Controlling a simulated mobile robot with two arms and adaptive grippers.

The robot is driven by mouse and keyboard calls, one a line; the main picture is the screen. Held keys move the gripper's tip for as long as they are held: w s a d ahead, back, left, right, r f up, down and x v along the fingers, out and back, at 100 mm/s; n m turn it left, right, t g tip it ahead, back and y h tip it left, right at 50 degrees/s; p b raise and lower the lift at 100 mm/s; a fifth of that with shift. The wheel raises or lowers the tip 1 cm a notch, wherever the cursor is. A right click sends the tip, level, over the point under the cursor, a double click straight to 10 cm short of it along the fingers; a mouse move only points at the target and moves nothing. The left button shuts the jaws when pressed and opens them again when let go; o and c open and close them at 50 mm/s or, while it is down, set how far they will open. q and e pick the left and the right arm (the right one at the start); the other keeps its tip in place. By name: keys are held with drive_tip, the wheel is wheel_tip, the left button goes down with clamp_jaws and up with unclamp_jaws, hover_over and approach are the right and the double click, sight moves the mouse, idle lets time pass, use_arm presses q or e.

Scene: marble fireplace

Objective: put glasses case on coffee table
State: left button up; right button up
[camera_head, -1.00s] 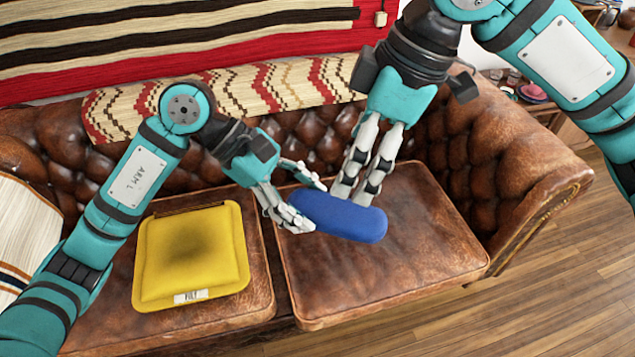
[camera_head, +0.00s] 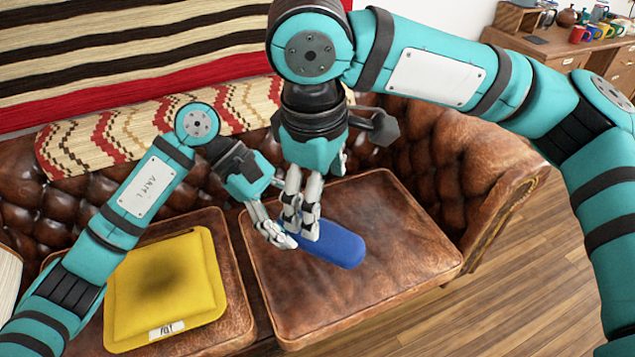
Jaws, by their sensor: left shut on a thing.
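The blue glasses case (camera_head: 337,245) is a long rounded shape above the right seat cushion of the brown leather sofa. My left gripper (camera_head: 285,241) is shut on its left end. My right gripper (camera_head: 303,230) comes down from above, with its fingers at the left part of the case, close beside the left fingers. The two grippers overlap there, so whether the right one is open or shut is unclear. The fingers hide the case's left end. No coffee table shows in this view.
A yellow cushion-like pad (camera_head: 165,285) lies on the left seat cushion. A patterned roll (camera_head: 110,140) lies along the sofa back. The right seat cushion (camera_head: 400,265) is otherwise bare. A wooden desk with mugs (camera_head: 560,50) stands at the upper right. Wood floor (camera_head: 520,290) is open at right.

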sight(324, 234)
drive_tip(key=f, duration=0.7)
drive_tip(key=w+f, duration=0.1)
drive_tip(key=f, duration=0.2)
drive_tip(key=shift+d+f, duration=0.25)
drive_tip(key=shift+d, duration=0.15)
drive_tip(key=c, duration=1.1)
use_arm(q)
drive_tip(key=o, duration=1)
drive_tip(key=shift+c, duration=0.2)
use_arm(e)
drive_tip(key=c, duration=0.3)
use_arm(q)
drive_tip(key=o, duration=0.3)
